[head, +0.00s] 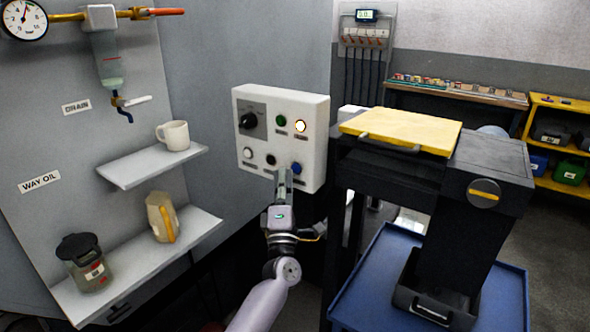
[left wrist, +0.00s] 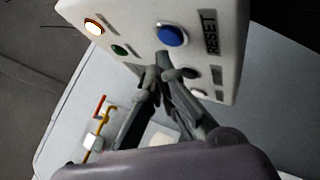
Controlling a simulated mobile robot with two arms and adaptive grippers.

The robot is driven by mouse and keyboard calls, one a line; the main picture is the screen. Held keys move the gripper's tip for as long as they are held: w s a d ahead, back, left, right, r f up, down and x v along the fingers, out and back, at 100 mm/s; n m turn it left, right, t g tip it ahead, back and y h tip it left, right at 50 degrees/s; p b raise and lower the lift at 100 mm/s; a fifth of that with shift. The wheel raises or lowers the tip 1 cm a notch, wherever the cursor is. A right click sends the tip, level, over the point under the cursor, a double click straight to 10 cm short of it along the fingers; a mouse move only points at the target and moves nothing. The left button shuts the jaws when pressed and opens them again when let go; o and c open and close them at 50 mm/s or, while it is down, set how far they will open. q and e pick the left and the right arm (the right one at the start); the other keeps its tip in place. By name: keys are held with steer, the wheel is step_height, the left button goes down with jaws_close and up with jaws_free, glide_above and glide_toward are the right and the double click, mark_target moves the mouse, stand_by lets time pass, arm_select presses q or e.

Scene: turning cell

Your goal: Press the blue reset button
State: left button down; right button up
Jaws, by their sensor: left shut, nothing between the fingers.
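The blue reset button (head: 296,168) is at the lower right of a white control panel (head: 312,108). My left gripper (head: 283,172) is shut and empty, in front of the panel's lower edge, just left of the blue button in the head view. In the left wrist view its fingertips (left wrist: 163,68) are just below the button in the picture. A gap to the panel cannot be judged. My right gripper is in neither view.
The panel also bears a black knob (head: 248,121), a green button (head: 281,121), a lit button (head: 300,126), a white button (head: 248,153) and a black button (head: 270,160). Shelves with a mug (head: 173,135) are left. A dark machine with a yellow top (head: 400,130) stands right.

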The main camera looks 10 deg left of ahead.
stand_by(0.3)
arm_select(q)
steer(key=shift+w, duration=0.1)
steer(key=shift+w+d+b, duration=0.15)
steer(key=shift+w+b, duration=0.2)
steer(key=shift+b, duration=0.05)
steer(key=shift+w+d+b, duration=0.1)
steer(key=shift+w+b, duration=0.2)
steer(key=shift+b, duration=0.05)
stand_by(0.8)
steer(key=shift+s, duration=0.1)
steer(key=shift+s+a+p, duration=0.25)
steer(key=shift+s+p, duration=0.25)
steer(key=shift+s, duration=0.2)
